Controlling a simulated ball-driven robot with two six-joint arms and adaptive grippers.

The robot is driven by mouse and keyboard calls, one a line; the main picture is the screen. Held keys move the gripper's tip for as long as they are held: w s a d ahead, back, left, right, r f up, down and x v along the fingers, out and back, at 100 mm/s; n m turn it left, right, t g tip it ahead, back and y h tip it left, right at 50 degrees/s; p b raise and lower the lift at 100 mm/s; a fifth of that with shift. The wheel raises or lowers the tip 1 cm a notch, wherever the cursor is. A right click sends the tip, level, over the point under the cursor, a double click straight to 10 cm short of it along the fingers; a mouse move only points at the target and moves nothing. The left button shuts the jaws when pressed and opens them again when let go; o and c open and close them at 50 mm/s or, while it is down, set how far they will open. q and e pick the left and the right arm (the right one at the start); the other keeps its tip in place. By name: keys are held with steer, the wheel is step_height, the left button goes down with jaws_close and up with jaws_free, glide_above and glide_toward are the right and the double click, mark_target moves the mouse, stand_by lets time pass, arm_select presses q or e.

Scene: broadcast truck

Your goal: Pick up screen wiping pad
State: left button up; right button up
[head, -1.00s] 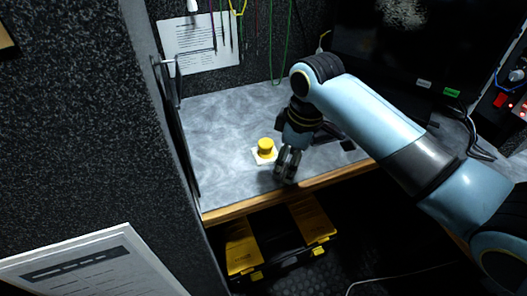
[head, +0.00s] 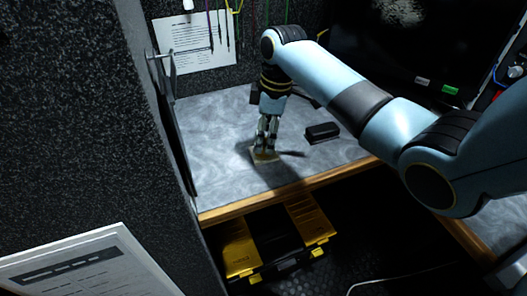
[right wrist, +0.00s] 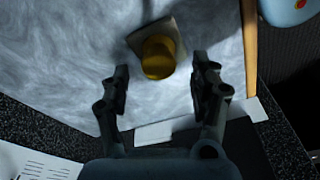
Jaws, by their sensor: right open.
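The wiping pad, a pale square base with a round yellow knob, lies on the grey worktop (head: 215,135). In the head view my right gripper (head: 266,146) points down over it, hiding the knob and leaving part of the pad's base (head: 264,158) visible. In the right wrist view the yellow knob (right wrist: 158,57) shows just ahead of the open fingers, between their lines, with the pad base (right wrist: 172,27) under it. The fingers appear apart from the knob. My left gripper is not in view.
A black block (head: 322,132) lies on the worktop to the right of the pad. The wooden front edge (head: 290,187) is close by, with a yellow and black toolbox (head: 310,224) below. A dark panel stands at the worktop's left. Dark screens are behind.

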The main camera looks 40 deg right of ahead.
mark_target(264, 143)
step_height(264, 143, down, 3)
steer(key=shift+w+a+f+b, duration=0.1)
steer(key=shift+w+b, duration=0.05)
steer(key=shift+b, duration=0.15)
jaws_close()
stand_by(0.4)
step_height(264, 143, up, 5)
steer(key=shift+f+p, duration=0.1)
steer(key=shift+p, duration=0.6)
steer(key=s+d+r+p, duration=0.1)
steer(key=s+d+r, duration=0.1)
steer(key=s, duration=0.3)
steer(key=s+d+r+p, duration=0.1)
steer(key=s+r, duration=0.3)
steer(key=s, duration=0.2)
steer(key=shift+d+r, duration=0.15)
steer(key=shift+d, duration=0.2)
